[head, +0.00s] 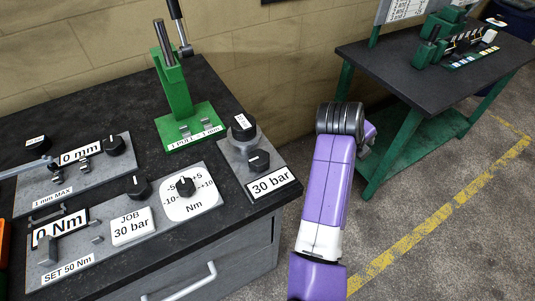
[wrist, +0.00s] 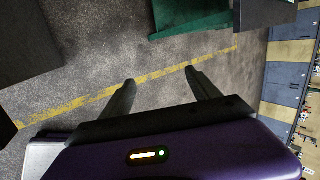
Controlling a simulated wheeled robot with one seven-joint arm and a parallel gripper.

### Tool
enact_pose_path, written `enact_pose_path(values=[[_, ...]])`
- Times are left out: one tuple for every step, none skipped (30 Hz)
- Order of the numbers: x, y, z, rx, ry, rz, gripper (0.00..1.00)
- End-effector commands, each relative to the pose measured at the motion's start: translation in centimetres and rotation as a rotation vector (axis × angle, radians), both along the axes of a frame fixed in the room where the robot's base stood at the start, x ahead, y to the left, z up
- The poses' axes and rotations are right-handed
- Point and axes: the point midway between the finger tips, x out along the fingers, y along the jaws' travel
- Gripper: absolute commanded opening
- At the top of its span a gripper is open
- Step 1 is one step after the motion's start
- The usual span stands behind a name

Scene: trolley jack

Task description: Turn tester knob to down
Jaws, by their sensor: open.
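Several black knobs sit on grey panels on the dark bench at left in the head view. One knob (head: 137,187) stands above the "JOB 30 bar" label, and another knob (head: 114,145) is beside the "0 mm" display. Two more, an upper knob (head: 243,127) and a lower knob (head: 259,160), are on the "30 bar" panel. No label marks which is the tester knob. My gripper (wrist: 163,88) is open and empty in the wrist view, over bare floor. In the head view my purple arm is right of the bench, clear of the panels, and hides the gripper.
A green jack stand (head: 178,105) with an upright lever stands at the back of the bench (head: 215,82). A round Nm gauge (head: 190,197) lies mid-panel. A second table (head: 400,70) with green legs is at right. Floor with a yellow line (head: 440,218) is clear.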

Motion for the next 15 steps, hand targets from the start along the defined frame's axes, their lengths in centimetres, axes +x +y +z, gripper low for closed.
enact_pose_path(values=[[0.4, 3.0, 0.9, 0.081, 0.008, -0.059, 0.71], [0.3, 4.4, 1.3, 0.125, 0.019, -0.099, 0.71], [0.2, 6.5, 2.0, 0.181, 0.035, -0.151, 0.71], [0.0, 8.0, 2.5, 0.224, 0.049, -0.191, 0.71], [-0.2, 9.6, 3.2, 0.264, 0.065, -0.228, 0.71], [-0.6, 11.7, 4.0, 0.313, 0.088, -0.278, 0.71], [-0.9, 13.3, 4.7, 0.348, 0.106, -0.313, 0.71], [-1.3, 14.7, 5.3, 0.38, 0.126, -0.346, 0.71], [-1.9, 16.7, 6.3, 0.419, 0.151, -0.387, 0.71], [-2.3, 17.9, 7.0, 0.444, 0.171, -0.417, 0.71], [-2.8, 19.1, 7.7, 0.466, 0.19, -0.443, 0.71], [-3.3, 20.6, 8.5, 0.492, 0.215, -0.473, 0.71], [-3.7, 21.6, 9.1, 0.507, 0.23, -0.495, 0.71], [-4.1, 22.4, 9.7, 0.52, 0.245, -0.514, 0.71], [-4.6, 23.4, 10.3, 0.535, 0.264, -0.534, 0.71]])
